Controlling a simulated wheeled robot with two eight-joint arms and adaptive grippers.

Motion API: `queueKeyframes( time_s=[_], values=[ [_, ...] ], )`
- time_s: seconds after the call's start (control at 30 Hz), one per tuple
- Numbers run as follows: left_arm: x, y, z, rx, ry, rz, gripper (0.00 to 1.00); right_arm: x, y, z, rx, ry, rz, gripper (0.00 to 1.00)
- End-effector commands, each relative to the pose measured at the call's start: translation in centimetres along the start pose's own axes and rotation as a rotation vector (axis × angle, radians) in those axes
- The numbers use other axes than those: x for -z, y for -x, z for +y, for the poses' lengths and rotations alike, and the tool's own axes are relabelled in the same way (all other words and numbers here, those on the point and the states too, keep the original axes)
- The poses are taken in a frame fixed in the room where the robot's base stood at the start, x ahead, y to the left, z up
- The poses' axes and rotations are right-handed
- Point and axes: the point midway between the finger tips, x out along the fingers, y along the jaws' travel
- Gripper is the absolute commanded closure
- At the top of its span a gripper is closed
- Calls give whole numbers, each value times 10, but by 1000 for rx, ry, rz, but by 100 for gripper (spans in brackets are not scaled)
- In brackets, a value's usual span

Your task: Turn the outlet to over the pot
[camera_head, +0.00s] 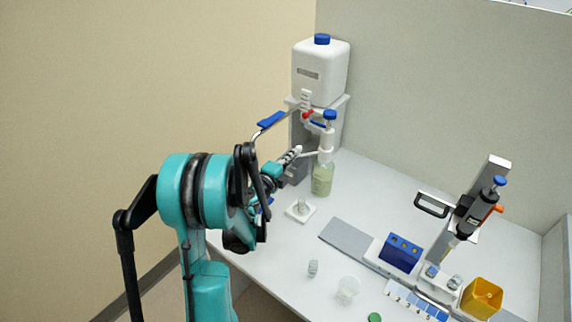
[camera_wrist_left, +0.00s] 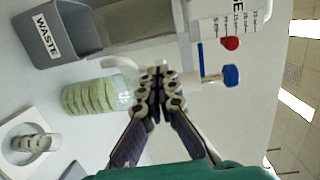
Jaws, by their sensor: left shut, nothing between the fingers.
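A bottle (camera_head: 322,178) of pale green liquid stands at the back left of the bench, with a white dispenser head and a blue top (camera_head: 330,115). Its thin white outlet (camera_head: 310,153) points left, towards my gripper. It shows as a curved white tube in the left wrist view (camera_wrist_left: 125,67). A small clear pot (camera_head: 301,204) stands on a white square plate, in front and left of the bottle. My left gripper (camera_head: 295,153) is shut and empty, its tips close beside the outlet; contact cannot be told. The wrist view shows its tips together (camera_wrist_left: 160,84). My right gripper is out of view.
A white tank (camera_head: 320,70) with a red tap stands behind the bottle; a blue paddle lever (camera_head: 271,120) sticks out left. A grey WASTE box (camera_wrist_left: 58,35) is nearby. A pipette stand (camera_head: 470,210), blue rack (camera_head: 401,253) and yellow container (camera_head: 481,299) stand right.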

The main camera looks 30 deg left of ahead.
Motion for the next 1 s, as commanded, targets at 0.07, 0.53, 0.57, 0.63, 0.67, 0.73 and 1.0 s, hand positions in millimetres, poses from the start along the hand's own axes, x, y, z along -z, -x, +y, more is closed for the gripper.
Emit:
queueKeyframes(
  time_s=[0.07,0.53,0.57,0.63,0.67,0.73,1.0],
  values=[
    [0,-4,0,0,0,0,100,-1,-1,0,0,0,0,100],
    [-5,-8,0,-1,-1,25,100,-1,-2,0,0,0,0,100],
    [-7,-10,0,-2,-2,40,100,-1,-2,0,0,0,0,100],
    [-13,-14,0,-2,-5,86,100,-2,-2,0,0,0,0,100],
    [-16,-16,0,-1,-6,110,100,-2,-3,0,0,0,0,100],
    [-21,-21,-1,-1,-10,166,100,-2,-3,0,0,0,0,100],
    [-38,-41,-3,0,-18,270,100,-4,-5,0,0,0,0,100]
  ],
)
